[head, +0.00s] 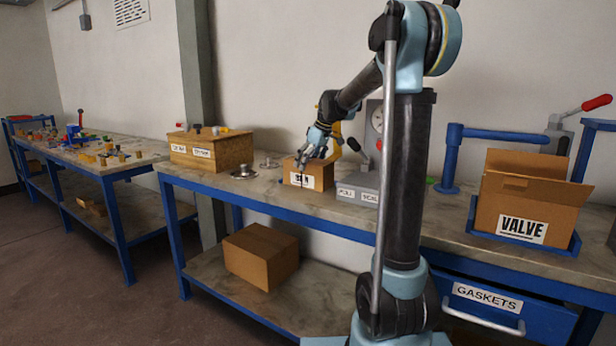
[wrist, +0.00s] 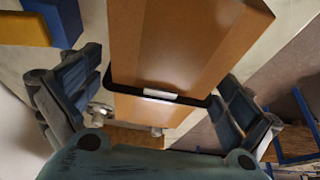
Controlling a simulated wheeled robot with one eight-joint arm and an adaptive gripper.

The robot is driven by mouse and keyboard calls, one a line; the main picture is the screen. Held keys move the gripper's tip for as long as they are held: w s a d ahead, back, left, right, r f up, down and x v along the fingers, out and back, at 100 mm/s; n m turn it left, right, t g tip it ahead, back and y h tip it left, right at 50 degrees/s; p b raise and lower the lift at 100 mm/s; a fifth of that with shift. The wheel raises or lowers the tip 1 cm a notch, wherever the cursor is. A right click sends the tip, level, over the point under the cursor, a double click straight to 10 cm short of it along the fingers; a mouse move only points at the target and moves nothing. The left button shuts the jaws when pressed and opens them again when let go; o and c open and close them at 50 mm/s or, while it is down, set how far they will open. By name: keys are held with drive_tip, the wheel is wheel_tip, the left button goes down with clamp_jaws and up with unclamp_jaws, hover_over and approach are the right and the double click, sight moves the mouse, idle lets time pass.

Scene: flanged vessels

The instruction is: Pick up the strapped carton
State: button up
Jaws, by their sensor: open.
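The strapped carton (head: 316,178) is a small brown box with a printed label on its front, standing on the grey worktop of the bench. In the wrist view the carton (wrist: 180,48) fills the upper middle, with a black strap and a pale metal buckle across it. My gripper (head: 312,157) is right over the carton, pointing down at it. In the wrist view my gripper (wrist: 158,98) is open, with one finger on each side of the carton. Gaps show beside the carton there; whether either fingertip touches it lower down I cannot tell.
A grey labelled box (head: 358,190) stands close right of the carton. Metal flanges (head: 243,172) and a wooden crate (head: 212,151) are to its left. An open VALVE box (head: 528,205) is at the right. Another brown carton (head: 260,254) lies on the lower shelf.

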drive_tip(key=shift+w+a+f, duration=0.1)
drive_tip(key=shift+f, duration=0.2)
drive_tip(key=shift+c, duration=0.5)
drive_tip(key=c, duration=1.8)
drive_tip(key=shift+r, duration=0.1)
